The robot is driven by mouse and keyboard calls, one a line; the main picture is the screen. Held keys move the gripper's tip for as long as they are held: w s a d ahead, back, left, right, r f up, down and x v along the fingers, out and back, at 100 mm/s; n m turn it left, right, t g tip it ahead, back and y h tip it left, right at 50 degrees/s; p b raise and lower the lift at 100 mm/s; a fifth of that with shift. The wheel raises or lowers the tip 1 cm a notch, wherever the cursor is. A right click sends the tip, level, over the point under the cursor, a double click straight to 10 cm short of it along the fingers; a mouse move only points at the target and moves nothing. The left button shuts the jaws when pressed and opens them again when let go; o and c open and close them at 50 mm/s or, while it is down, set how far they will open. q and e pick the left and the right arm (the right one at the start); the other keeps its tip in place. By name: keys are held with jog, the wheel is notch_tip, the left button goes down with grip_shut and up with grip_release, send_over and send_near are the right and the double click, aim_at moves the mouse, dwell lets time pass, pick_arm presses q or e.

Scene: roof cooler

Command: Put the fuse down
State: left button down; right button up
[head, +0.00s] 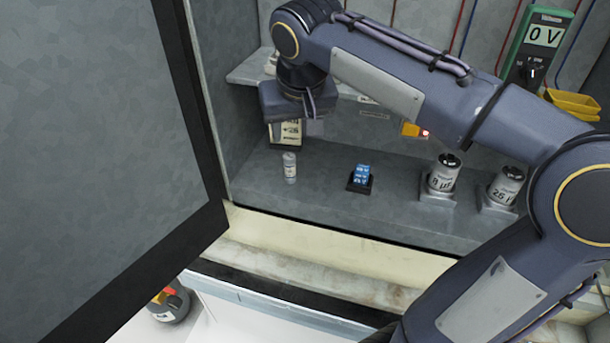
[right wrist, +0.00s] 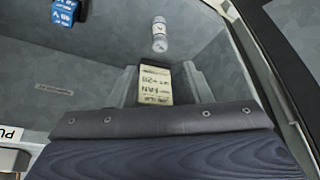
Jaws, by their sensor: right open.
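The fuse (head: 289,167), a small pale cylinder with a printed label, stands upright on the grey cabinet floor (head: 325,200), left of the blue block. It also shows in the right wrist view (right wrist: 160,36), apart from the gripper. My right gripper (head: 308,106) is open and empty, above and behind the fuse, in front of the labelled holder. Its fingers are partly hidden by its own body. My left gripper is out of view.
A blue component on a black base (head: 361,177) stands mid-floor. A green meter reading 0 V (head: 540,40) is at upper right. The open dark-edged door (head: 212,215) bounds the left.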

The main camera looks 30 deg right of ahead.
jog(key=s+a+f+y, duration=0.2)
jog(key=s+f, duration=0.6)
jog(key=s, duration=0.1)
jog(key=s+a+f+n+t+y, duration=0.1)
jog(key=s+a+f+y, duration=0.2)
jog(key=s+f, duration=0.5)
jog(key=shift+s+a+f+n, duration=0.25)
jog(key=shift+s+n, duration=0.05)
jog(key=shift+s, duration=0.4)
